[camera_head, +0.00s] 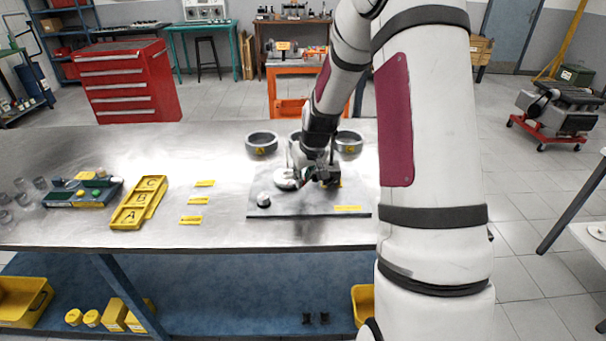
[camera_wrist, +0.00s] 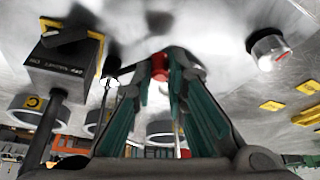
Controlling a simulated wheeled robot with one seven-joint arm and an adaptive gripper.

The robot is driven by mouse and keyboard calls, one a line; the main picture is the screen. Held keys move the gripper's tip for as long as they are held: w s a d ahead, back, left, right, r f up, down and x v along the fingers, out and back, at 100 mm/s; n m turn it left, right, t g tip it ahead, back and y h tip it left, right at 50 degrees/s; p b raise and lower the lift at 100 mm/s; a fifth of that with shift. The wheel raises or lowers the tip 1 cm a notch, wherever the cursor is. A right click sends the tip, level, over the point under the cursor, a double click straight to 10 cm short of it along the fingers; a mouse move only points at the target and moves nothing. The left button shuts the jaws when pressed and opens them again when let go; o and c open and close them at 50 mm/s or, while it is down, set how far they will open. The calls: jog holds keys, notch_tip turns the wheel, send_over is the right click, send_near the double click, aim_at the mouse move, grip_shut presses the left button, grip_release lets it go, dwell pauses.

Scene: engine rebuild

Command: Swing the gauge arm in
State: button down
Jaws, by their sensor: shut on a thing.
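My gripper (camera_head: 306,176) is low over the grey plate (camera_head: 275,210) on the steel bench. In the wrist view its teal fingers (camera_wrist: 160,62) are closed around a small red knob (camera_wrist: 160,69), which seems to belong to the gauge arm. The rest of the gauge arm is mostly hidden by the fingers. A dark block marked with magnet lettering (camera_wrist: 62,68), with a black post (camera_wrist: 42,128), stands left of the fingers in the wrist view. A white round part (camera_head: 284,183) lies beside my gripper in the head view.
A small capped cylinder (camera_head: 263,201) stands at the plate's left; it also shows in the wrist view (camera_wrist: 268,50). Grey rings (camera_head: 261,143) stand behind the plate. Yellow labels (camera_head: 194,201) and a yellow lettered tray (camera_head: 128,216) lie left. The bench between them is clear.

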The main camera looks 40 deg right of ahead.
jog(key=s+n+p, duration=0.1)
jog(key=n+p, duration=0.1)
jog(key=s+d+n+y+p, duration=0.1)
jog(key=p, duration=0.2)
jog(key=shift+s+d+r+n+y, duration=0.2)
jog(key=shift+s+n+y, duration=0.1)
jog(key=shift+n, duration=0.1)
jog(key=shift+s+d+f+n+y+p, duration=0.1)
jog(key=shift+s+d+n+y+p, duration=0.1)
jog(key=shift+n+p, duration=0.3)
jog(key=shift+s+d+n+y+p, duration=0.1)
jog(key=shift+d+n+y+p, duration=0.1)
jog(key=shift+n+p, duration=0.3)
jog(key=shift+s+d+n+g+y+p, duration=0.15)
jog(key=shift+d+n+p, duration=0.05)
jog(key=shift+n, duration=0.35)
jog(key=shift+s+d+n+g+y+p, duration=0.1)
jog(key=shift+d+n+g+y+p, duration=0.1)
jog(key=shift+n, duration=0.35)
jog(key=shift+d, duration=0.1)
jog(key=c, duration=1.6)
grip_release()
jog(key=v, duration=1.2)
jog(key=shift+f, duration=0.1)
